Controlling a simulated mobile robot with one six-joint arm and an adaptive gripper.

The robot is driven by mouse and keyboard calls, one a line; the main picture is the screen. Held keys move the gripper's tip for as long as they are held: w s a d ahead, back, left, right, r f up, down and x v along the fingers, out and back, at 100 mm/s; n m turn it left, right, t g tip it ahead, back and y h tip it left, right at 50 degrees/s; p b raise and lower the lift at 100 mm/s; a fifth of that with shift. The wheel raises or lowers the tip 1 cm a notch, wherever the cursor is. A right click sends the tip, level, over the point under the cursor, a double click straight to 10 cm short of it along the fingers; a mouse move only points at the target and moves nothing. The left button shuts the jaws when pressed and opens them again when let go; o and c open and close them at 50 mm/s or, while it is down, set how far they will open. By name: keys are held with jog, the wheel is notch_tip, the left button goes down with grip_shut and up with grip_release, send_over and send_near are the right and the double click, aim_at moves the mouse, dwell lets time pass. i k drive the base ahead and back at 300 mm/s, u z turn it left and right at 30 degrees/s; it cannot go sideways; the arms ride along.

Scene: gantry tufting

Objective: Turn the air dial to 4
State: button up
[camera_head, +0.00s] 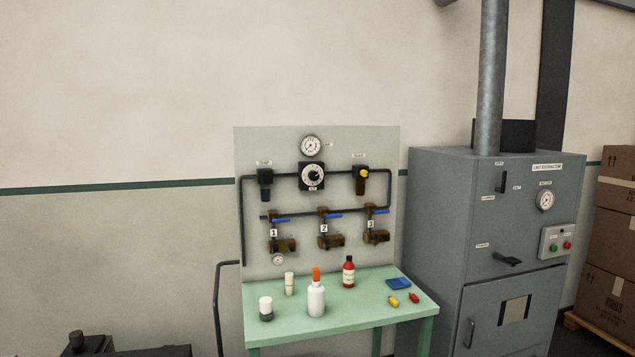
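The air dial (313,177) is a round white-faced dial with a dark centre knob on a black block. It sits in the upper middle of a pale upright panel (215,0) behind the green table. Its markings and pointer are too small to read. A round white gauge (311,146) is mounted just above it. My gripper is not in view.
Valves with blue handles (332,216) sit below the dial. The green table (350,318) in front bears several bottles, including a white one with an orange cap (316,299). A grey cabinet (440,210) stands at right, with stacked cartons (608,240) beyond.

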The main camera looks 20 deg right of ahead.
aim_at(312, 176)
jog(key=k, duration=0.65)
jog(key=u, duration=0.45)
jog(key=i, duration=2.1)
jog(key=z, duration=0.55)
